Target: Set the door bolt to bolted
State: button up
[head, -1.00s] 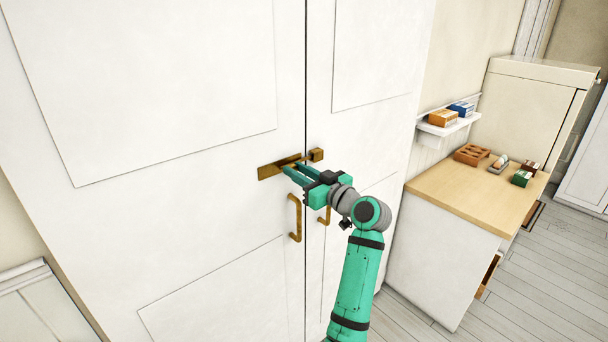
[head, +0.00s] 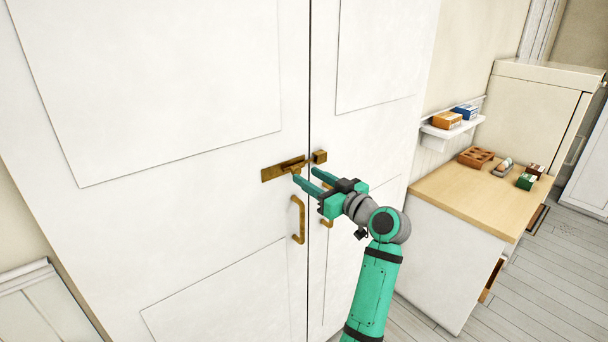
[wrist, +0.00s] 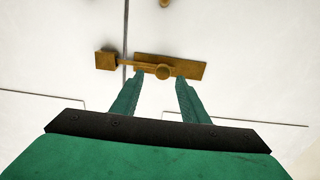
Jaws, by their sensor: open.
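The brass door bolt has a flat plate (head: 272,173) on the left door and a square keeper (head: 320,156) on the right door. In the wrist view the plate (wrist: 192,69) is on the right and the keeper (wrist: 105,60) on the left. The bolt's rod (wrist: 135,65) runs from the plate across the door seam to the keeper's edge; I cannot tell whether its tip is inside. Its round knob (wrist: 163,72) stands out at the plate. My gripper (head: 306,175) is open and empty, its fingertips (wrist: 160,82) just short of the knob and apart from it.
Brass handles (head: 298,220) hang below the bolt, close to my fingers. To the right, a wooden counter (head: 465,205) holds a brick-like block (head: 476,157) and small boxes. A white wall shelf (head: 452,130) carries two boxes. The door face around the bolt is otherwise clear.

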jog(key=v, duration=0.7)
jog(key=s+f+m+h, duration=0.3)
jog(key=s+f, duration=0.1)
jog(key=f, duration=0.7)
jog(key=s+f+m+t+h, duration=0.1)
jog(key=s+f+m+h, duration=0.15)
jog(key=f, duration=0.75)
jog(key=s+f+m+h, duration=0.2)
jog(key=s+f, duration=0.2)
jog(key=f, duration=0.7)
jog(key=s+a+f+m+h, duration=0.1)
jog(key=s+f, duration=0.2)
jog(key=s, duration=0.6)
jog(key=s+f+h, duration=0.2)
jog(key=s+f, duration=0.2)
jog(key=s, duration=0.5)
jog(key=s+a+f+m+h, duration=0.1)
jog(key=s+f, duration=0.2)
jog(key=s, duration=0.6)
jog(key=s+a+r, duration=0.1)
jog(key=s+r, duration=0.3)
jog(key=s, duration=0.4)
jog(key=s+a+r+n, duration=0.1)
jog(key=s+r, duration=0.3)
jog(key=s, duration=0.5)
jog(key=shift+s+a+t, duration=0.15)
jog(key=shift+a+t, duration=0.1)
jog(key=shift+t, duration=0.05)
jog(key=shift+n, duration=0.25)
